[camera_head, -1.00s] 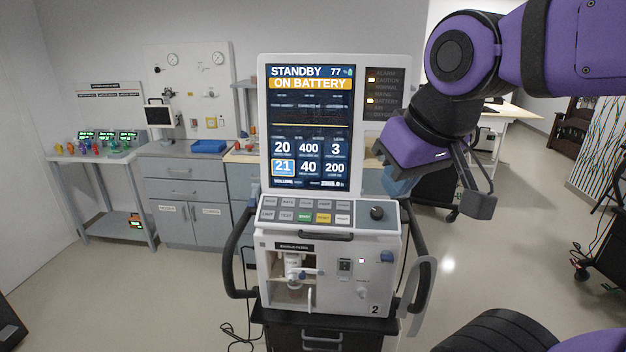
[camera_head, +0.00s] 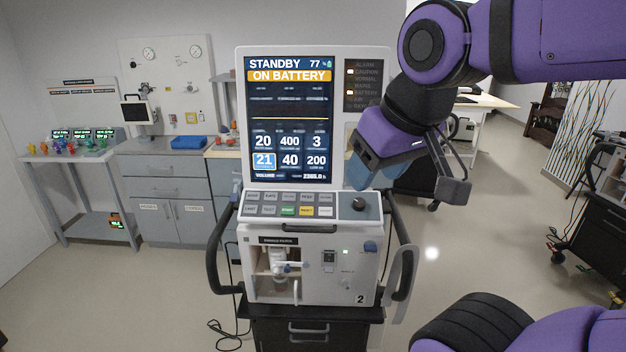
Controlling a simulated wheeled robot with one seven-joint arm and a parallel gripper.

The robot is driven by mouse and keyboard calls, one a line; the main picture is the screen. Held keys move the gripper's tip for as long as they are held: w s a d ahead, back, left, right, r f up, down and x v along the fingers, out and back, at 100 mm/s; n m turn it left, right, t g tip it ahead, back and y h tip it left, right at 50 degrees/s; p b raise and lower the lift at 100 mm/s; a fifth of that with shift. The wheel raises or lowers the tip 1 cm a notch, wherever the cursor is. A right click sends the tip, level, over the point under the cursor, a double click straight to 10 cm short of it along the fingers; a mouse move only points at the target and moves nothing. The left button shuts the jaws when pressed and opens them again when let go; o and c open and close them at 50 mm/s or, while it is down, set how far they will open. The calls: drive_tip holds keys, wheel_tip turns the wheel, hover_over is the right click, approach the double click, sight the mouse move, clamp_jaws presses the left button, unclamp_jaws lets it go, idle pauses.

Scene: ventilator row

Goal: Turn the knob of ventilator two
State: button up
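Ventilator two (camera_head: 315,255), a white unit marked 2, stands in the middle on a dark cart. Its screen (camera_head: 289,120) reads STANDBY and ON BATTERY, with the 21 tile highlighted. The black round knob (camera_head: 358,204) sits at the right end of the button panel (camera_head: 295,205). My gripper (camera_head: 362,178) is above the knob, beside the screen's lower right edge, and seems apart from the knob. Its blue-grey end points down and left. The fingers are not clear enough to tell whether they are open or shut.
Black handles (camera_head: 405,250) flank the ventilator. Grey cabinets (camera_head: 170,195) and a side table (camera_head: 75,158) with small colourful items stand at the back left. Another dark cart (camera_head: 590,215) stands at the right edge. The floor between it and the ventilator is clear.

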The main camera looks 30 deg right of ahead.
drive_tip(key=shift+o, duration=0.9)
drive_tip(key=w+d+f+n+h, duration=0.2)
drive_tip(key=w+d+n, duration=0.3)
drive_tip(key=w, duration=0.4)
drive_tip(key=shift+d+g+h, duration=0.25)
drive_tip(key=shift+g+h, duration=0.05)
drive_tip(key=shift+h, duration=0.3)
drive_tip(key=n, duration=1.6)
approach(359, 202)
drive_tip(key=shift+x, duration=4.7)
drive_tip(key=shift+c, duration=0.5)
drive_tip(key=c, duration=0.8)
drive_tip(key=shift+c, duration=0.2)
drive_tip(key=shift+m+g, duration=0.3)
